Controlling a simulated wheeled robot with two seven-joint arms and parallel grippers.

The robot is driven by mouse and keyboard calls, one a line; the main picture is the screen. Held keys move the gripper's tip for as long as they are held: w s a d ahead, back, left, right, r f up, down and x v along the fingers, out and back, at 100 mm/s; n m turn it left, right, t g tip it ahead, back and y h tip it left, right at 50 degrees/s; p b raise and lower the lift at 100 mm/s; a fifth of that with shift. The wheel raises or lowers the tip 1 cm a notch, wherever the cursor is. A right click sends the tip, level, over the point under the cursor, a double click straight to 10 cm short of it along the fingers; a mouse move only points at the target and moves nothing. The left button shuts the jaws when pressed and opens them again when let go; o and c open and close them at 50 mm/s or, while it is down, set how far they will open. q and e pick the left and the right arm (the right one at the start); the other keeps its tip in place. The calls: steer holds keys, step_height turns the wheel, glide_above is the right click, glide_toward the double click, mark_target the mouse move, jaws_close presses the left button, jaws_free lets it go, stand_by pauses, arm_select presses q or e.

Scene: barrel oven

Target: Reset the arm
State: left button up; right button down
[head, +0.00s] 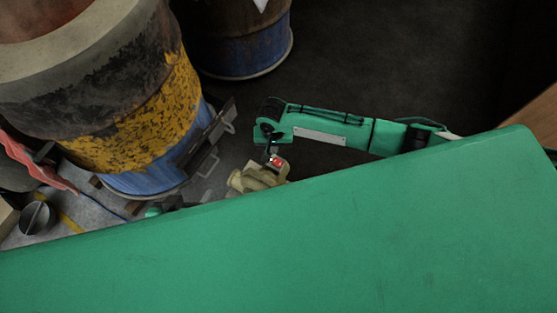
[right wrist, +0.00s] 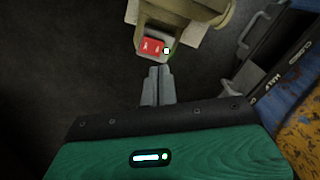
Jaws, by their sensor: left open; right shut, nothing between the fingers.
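My right arm comes in from the right in the head view. Its gripper (head: 270,157) is shut and empty beside a tan device with a red part (head: 263,177). In the right wrist view, the two grey fingertips (right wrist: 157,72) are pressed together, just short of the device's red part (right wrist: 150,47); I cannot tell whether they touch. My left gripper (head: 196,203) shows only in part, low beside the barrel oven (head: 165,110), and is open. The rest of it is hidden by the green surface in front.
The barrel oven has worn yellow and blue paint and a metal door frame (head: 212,138). A plate marked CLOSED and HALF (right wrist: 275,75) is at right in the right wrist view. A second barrel (head: 240,40) stands behind. The dark floor (head: 380,60) at the back is clear.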

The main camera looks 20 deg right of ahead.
stand_by(0.4)
